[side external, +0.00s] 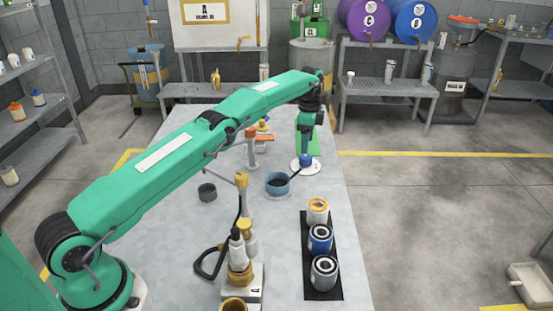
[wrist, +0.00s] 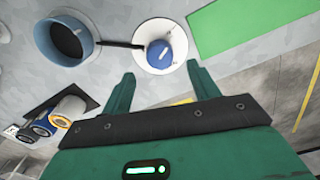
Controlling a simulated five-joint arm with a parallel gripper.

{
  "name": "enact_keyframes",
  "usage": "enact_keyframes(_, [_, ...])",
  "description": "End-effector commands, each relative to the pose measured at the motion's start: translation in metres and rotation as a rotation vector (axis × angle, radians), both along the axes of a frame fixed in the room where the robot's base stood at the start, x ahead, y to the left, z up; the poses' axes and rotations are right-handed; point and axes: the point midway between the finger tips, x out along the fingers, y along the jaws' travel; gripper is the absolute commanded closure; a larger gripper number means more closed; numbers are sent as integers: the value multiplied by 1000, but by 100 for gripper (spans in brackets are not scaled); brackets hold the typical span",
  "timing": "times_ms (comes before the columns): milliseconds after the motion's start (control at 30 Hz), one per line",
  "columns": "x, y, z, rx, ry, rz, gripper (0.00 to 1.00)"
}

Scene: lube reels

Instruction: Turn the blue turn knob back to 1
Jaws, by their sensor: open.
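The blue turn knob (wrist: 159,52) sits on a round white dial plate (wrist: 176,28) in the wrist view. A light line marks the knob's top, but I cannot read any numbers on the plate. In the side external view the knob (side external: 306,159) is at the far part of the table, on its plate (side external: 297,167). My gripper (wrist: 159,82) is open and empty, its two fingers apart. In the wrist view the knob lies just beyond the fingertips, roughly between them. In the side view my gripper (side external: 305,150) points down right above the knob; contact cannot be told.
A blue cup with dark contents (side external: 278,184) stands just beside the dial, with a dark handle-like bar between them. A green mat (wrist: 250,20) lies on the dial's other side. Several cans stand on a black tray (side external: 323,293). A grey bench (side external: 190,240) holds everything.

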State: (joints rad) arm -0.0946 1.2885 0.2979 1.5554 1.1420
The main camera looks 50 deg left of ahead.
Motion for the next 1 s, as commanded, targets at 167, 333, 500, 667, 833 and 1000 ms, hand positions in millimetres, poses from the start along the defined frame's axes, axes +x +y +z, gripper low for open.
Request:
enact_keyframes(167, [-1,0,-12,0,1,0,40])
enact_keyframes(333, [-1,0,-34,-1,3,0,40])
enact_keyframes(500, [-1,0,-54,0,2,0,40])
enact_keyframes(667, [-1,0,-64,0,0,0,40])
enact_keyframes(833, [-1,0,-68,0,0,0,40])
enact_keyframes(1000, [-1,0,-68,0,0,0,40])
